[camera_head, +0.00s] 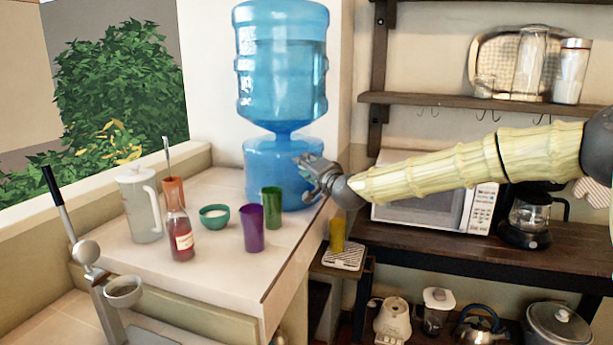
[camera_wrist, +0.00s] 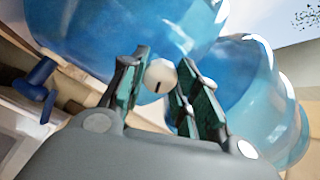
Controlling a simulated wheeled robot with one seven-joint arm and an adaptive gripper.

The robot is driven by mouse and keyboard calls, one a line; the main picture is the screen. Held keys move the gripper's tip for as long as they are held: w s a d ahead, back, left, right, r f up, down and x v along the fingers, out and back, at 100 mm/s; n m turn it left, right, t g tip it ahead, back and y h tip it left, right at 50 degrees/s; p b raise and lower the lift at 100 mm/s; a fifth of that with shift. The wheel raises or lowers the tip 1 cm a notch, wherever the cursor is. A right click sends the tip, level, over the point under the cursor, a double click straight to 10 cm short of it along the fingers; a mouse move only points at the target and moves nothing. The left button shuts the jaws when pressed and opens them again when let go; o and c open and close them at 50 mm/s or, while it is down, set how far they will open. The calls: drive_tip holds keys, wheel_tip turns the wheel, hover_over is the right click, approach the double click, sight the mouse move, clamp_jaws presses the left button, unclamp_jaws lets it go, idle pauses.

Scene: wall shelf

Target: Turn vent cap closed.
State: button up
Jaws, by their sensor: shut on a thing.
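A blue water dispenser (camera_head: 262,172) stands on the white counter, with a large blue bottle (camera_head: 282,60) on top. My gripper (camera_head: 308,172) is at the right side of the lower tank. In the wrist view, a small round white cap (camera_wrist: 160,74) with a dark slot sits between the two fingers of my gripper (camera_wrist: 162,82). The slot stands roughly upright in that picture. The fingers are shut on the cap, one on each side. The cap is hidden behind my gripper in the head view. A blue tap (camera_wrist: 36,80) shows at the left of the wrist view.
A purple cup (camera_head: 253,228), green cup (camera_head: 271,207), green bowl (camera_head: 214,216), red bottle (camera_head: 179,235) and white pitcher (camera_head: 140,205) stand on the counter (camera_head: 225,262). A yellow cup (camera_head: 337,236) stands below the dispenser. A microwave (camera_head: 400,212) is under my arm.

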drive_tip(key=m+b, duration=0.3)
drive_tip(key=m, duration=0.1)
drive_tip(key=shift+f+m+b, duration=0.1)
drive_tip(key=shift+m+b, duration=0.2)
drive_tip(key=shift+m, duration=0.1)
idle(0.4)
drive_tip(key=o, duration=1)
drive_tip(key=shift+d, duration=0.1)
drive_tip(key=shift+o, duration=0.2)
drive_tip(key=v, duration=1.2)
